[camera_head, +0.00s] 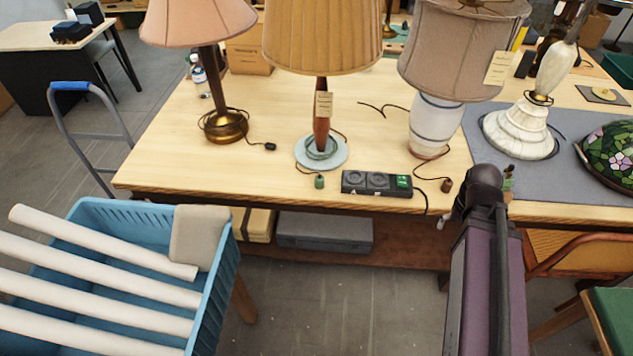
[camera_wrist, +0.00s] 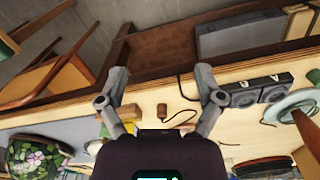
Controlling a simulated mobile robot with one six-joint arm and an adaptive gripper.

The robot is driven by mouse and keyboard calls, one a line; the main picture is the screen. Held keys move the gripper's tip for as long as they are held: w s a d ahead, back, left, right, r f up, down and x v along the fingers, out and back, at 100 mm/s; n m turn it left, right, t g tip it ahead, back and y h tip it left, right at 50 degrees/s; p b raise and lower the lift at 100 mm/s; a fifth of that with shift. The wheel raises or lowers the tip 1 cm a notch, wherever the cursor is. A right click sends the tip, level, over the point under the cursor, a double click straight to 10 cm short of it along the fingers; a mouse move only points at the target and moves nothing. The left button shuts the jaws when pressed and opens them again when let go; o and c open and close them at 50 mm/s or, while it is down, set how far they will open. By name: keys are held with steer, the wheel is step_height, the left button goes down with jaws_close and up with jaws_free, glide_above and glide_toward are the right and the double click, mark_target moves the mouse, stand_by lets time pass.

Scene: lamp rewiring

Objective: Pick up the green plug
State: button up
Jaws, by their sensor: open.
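The green plug (camera_head: 319,181) is a small cylinder near the front edge of the table, in front of the round pale base of the middle lamp and left of the power strip (camera_head: 376,184). My gripper (camera_wrist: 161,78) is open and empty, over the table's front edge, well to the right of the green plug in the head view. A brown plug (camera_wrist: 162,111) on a cord shows between its fingers, apart from them; it also shows in the head view (camera_head: 446,185).
Several lamps stand behind the plugs, with the middle lamp's pale base (camera_head: 321,152) close by. A black plug (camera_head: 271,147) lies to the left. A blue crate (camera_head: 216,290) of white rolls stands at the lower left. A stained-glass shade (camera_head: 609,158) is at the right.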

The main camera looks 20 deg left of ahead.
steer(key=w+a, duration=0.7)
steer(key=t, duration=0.1)
glide_above(319, 178)
steer(key=s, duration=0.1)
steer(key=shift+s+a+f+b, duration=0.2)
steer(key=shift+f+b, duration=0.1)
steer(key=shift+b, duration=0.1)
steer(key=shift+f+n, duration=0.2)
steer(key=shift+n, duration=0.1)
steer(key=f+b, duration=0.5)
steer(key=w+f+b, duration=0.1)
steer(key=f+b, duration=0.2)
steer(key=shift+f, duration=0.1)
steer(key=shift+b, duration=0.3)
steer(key=shift+w+d+f+b, duration=0.1)
steer(key=shift+w+f+b, duration=0.05)
steer(key=shift+f+b, duration=1.15)
steer(key=shift+w+d+f+b, duration=0.1)
steer(key=shift+f+b, duration=1.15)
steer(key=shift+f, duration=0.05)
